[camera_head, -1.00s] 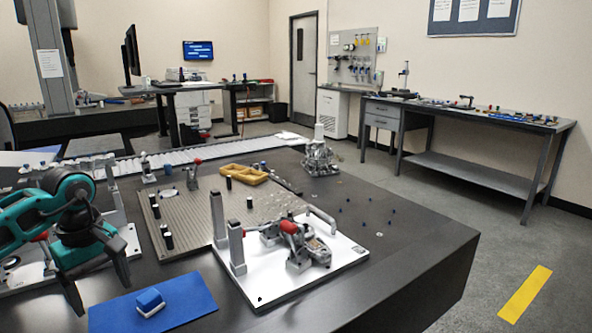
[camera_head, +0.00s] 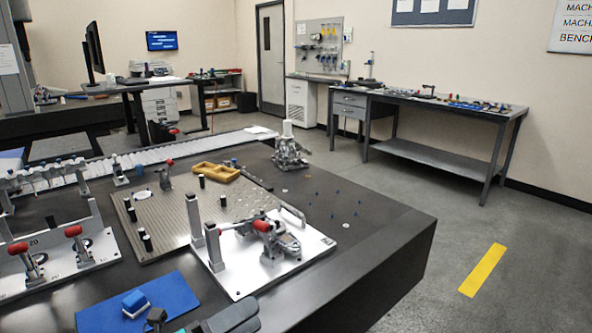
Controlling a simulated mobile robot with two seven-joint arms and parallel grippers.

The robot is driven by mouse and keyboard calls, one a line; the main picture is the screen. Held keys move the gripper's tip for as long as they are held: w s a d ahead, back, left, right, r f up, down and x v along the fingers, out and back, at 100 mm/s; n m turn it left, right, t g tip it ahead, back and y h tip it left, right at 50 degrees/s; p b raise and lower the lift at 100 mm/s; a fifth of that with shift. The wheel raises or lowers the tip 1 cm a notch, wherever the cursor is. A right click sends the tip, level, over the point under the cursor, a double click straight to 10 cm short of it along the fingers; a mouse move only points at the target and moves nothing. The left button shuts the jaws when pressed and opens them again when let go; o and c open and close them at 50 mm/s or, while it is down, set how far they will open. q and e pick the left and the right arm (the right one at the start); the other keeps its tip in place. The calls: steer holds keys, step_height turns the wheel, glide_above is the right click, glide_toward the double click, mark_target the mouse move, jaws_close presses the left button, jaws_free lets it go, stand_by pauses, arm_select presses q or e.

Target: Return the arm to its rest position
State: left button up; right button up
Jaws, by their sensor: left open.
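My left gripper (camera_head: 198,322) shows only in part at the bottom edge of the head view, as dark pieces with a sliver of teal. It is open, and I see nothing held in it. It appears just in front of the blue mat (camera_head: 178,298), low in the picture. A blue block with a white base (camera_head: 134,302) sits on that mat, apart from the gripper. The rest of my left arm is below the frame. My right gripper is not in view.
A white fixture plate (camera_head: 228,282) with posts and a red-handled clamp stands beyond the mat. Another plate (camera_head: 95,250) with red-handled clamps is at left. A perforated plate (camera_head: 165,222) lies behind. The dark table's right front (camera_head: 370,250) is clear.

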arm_select(q)
steer(key=s+a+f+n+y+p, duration=0.1)
steer(key=s+a+f+n+y, duration=0.2)
steer(key=n, duration=0.7)
steer(key=s+a+f+n+y+p, duration=0.1)
steer(key=s+a+f+n+y, duration=0.2)
steer(key=s+f+n+y, duration=0.2)
steer(key=s+a+f+n+y+p, duration=0.1)
steer(key=s+a+f+n+y, duration=0.2)
steer(key=f+n, duration=0.6)
steer(key=s+n+y, duration=0.2)
steer(key=n+y, duration=0.1)
steer(key=n, duration=0.3)
steer(key=shift+f+n+g+y, duration=0.15)
steer(key=shift+n+g+y, duration=0.15)
steer(key=shift+g, duration=0.1)
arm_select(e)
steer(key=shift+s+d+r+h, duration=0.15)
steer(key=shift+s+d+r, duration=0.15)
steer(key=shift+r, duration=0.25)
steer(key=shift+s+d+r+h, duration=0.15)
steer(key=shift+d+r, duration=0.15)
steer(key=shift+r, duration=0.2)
arm_select(q)
steer(key=shift+o, duration=0.4)
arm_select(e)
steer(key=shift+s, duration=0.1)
